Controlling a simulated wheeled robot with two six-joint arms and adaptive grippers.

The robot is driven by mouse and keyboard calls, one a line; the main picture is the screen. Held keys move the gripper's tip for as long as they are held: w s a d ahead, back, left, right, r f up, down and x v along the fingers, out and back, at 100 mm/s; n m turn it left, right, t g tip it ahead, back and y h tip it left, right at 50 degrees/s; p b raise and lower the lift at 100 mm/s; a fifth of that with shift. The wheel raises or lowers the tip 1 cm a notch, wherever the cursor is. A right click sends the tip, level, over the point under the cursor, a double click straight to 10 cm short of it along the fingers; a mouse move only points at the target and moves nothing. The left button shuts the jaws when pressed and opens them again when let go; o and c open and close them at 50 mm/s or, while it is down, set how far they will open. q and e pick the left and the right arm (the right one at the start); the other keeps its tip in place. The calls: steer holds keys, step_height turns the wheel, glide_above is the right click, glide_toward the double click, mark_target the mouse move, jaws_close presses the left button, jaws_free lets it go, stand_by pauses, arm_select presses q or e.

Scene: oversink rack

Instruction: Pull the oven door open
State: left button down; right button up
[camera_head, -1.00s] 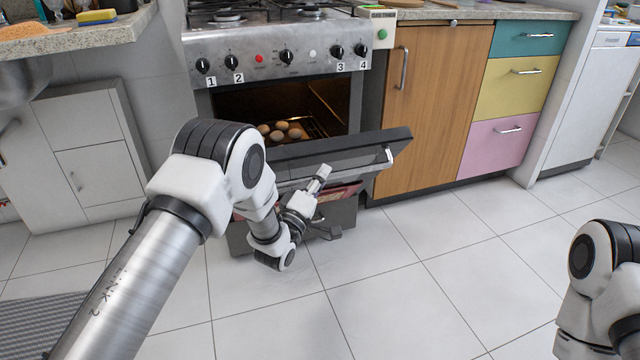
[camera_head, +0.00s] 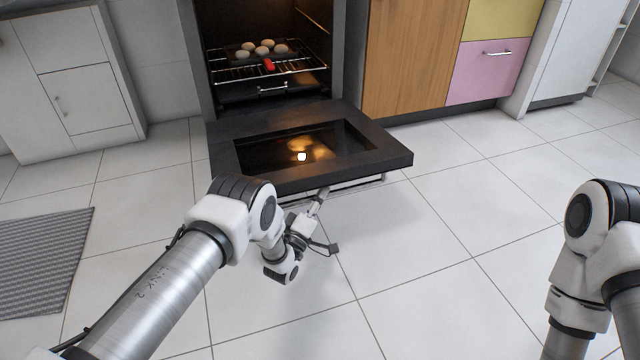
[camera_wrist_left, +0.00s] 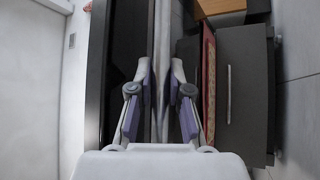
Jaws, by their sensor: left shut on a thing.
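The oven door (camera_head: 393,158) is swung down to about horizontal, and its dark glass window faces up. Its silver handle bar (camera_head: 352,185) runs along the front edge. My left gripper (camera_head: 321,194) is at this edge, shut on the handle. In the left wrist view the fingers (camera_wrist_left: 161,80) close around the handle bar (camera_wrist_left: 162,45), with the dark door (camera_wrist_left: 118,40) to their left. The oven cavity (camera_head: 225,30) is open and lit. My right arm shows at the right edge, but its gripper is out of view.
Several pale round items (camera_head: 264,47) sit on a tray on the oven rack (camera_head: 300,68), with a small red object (camera_head: 269,65) near them. A wooden cabinet (camera_head: 410,55) stands right of the oven, a white cabinet (camera_head: 90,105) left. The tiled floor in front is clear.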

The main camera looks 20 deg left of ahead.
arm_select(q)
step_height(320, 180, down, 3)
steer(key=shift+r+b, duration=0.2)
steer(key=shift+b, duration=0.2)
steer(key=c, duration=1.1)
jaws_free()
steer(key=v, duration=0.7)
steer(key=shift+s, duration=0.25)
steer(key=shift+f, duration=0.1)
